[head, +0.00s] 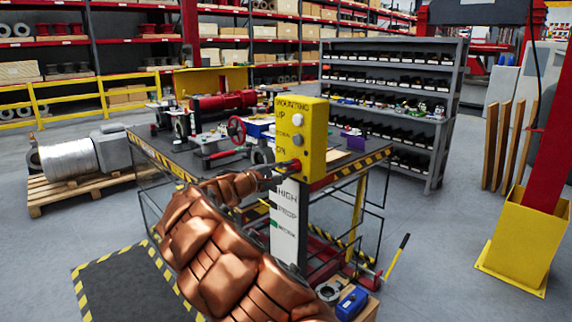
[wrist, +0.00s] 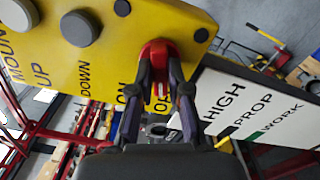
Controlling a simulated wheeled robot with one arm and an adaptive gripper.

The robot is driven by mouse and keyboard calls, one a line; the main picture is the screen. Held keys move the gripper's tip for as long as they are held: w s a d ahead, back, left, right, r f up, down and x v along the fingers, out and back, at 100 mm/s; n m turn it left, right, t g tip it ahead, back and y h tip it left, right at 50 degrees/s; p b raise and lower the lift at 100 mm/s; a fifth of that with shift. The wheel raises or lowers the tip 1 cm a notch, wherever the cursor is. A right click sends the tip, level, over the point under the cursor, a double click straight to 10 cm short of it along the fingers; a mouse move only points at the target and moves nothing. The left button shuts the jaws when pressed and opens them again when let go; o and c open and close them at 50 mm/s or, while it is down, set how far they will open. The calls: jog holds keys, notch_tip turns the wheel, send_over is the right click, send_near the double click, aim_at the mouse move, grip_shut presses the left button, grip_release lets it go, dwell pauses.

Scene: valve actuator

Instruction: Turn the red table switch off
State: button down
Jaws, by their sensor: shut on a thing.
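The red table switch (wrist: 157,48) is a round red knob at the low end of the yellow control box (wrist: 110,45) in the wrist view, by the letters "ON" and a partly covered "O". My gripper (wrist: 160,72) has its two dark fingers closed on the knob from both sides. In the head view the switch (head: 297,165) shows as a small red spot on the yellow box (head: 314,130), with my gripper (head: 284,167) against it from the left. The fingers partly cover the knob, so its turned position cannot be told.
A white sign (head: 284,215) reading HIGH, PROP and WORK hangs below the box. The work table (head: 222,165) with a red handwheel (head: 236,129) stands behind it. A grey shelf (head: 436,150) is at the back right.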

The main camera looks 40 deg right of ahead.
jog(key=shift+n+p, duration=1.15)
jog(key=shift+n, duration=0.65)
jog(key=c, duration=1.1)
grip_release()
jog(key=a, duration=1.2)
jog(key=shift+w, duration=0.1)
